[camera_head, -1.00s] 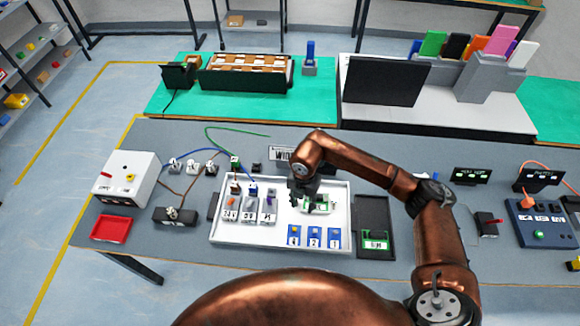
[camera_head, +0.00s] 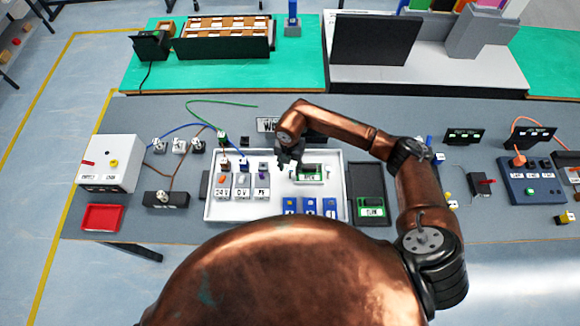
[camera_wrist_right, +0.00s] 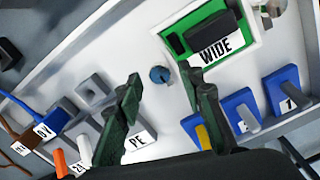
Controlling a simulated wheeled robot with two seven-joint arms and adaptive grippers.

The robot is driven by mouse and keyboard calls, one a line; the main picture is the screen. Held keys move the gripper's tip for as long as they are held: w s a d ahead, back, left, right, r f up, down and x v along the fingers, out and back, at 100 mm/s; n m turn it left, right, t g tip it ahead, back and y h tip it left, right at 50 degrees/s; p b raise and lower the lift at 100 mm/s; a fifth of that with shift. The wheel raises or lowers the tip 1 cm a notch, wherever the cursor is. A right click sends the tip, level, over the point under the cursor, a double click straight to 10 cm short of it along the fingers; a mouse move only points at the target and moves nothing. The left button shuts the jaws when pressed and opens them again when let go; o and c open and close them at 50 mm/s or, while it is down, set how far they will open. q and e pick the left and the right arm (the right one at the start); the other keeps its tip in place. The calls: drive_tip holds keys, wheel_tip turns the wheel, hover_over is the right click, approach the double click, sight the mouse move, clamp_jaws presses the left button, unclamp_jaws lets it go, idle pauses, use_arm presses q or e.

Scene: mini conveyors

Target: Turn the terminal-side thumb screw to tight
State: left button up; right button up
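A small blue thumb screw (camera_wrist_right: 160,75) stands on the white tray (camera_wrist_right: 150,35), between the grey terminals and the green-edged module marked WIDE (camera_wrist_right: 222,40). The module also shows in the head view (camera_head: 310,173). My right gripper (camera_wrist_right: 161,88) is open, its dark fingers apart and pointing down, one on each side of the screw in the picture. I see no contact with the screw. In the head view my right gripper (camera_head: 290,162) is over the tray just left of the module and hides the screw there. A second round knob (camera_wrist_right: 274,8) shows beyond the module. My left gripper is not in view.
Grey terminals marked 24V, 0V and PE (camera_head: 262,182) stand left of the gripper. Blue numbered blocks (camera_head: 310,206) stand at the tray's front. A black tray (camera_head: 369,181) lies to the right. Coloured wires (camera_head: 180,135) run behind on the left.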

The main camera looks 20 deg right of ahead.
drive_tip(key=shift+f, duration=0.15)
drive_tip(key=shift+c, duration=0.2)
clamp_jaws()
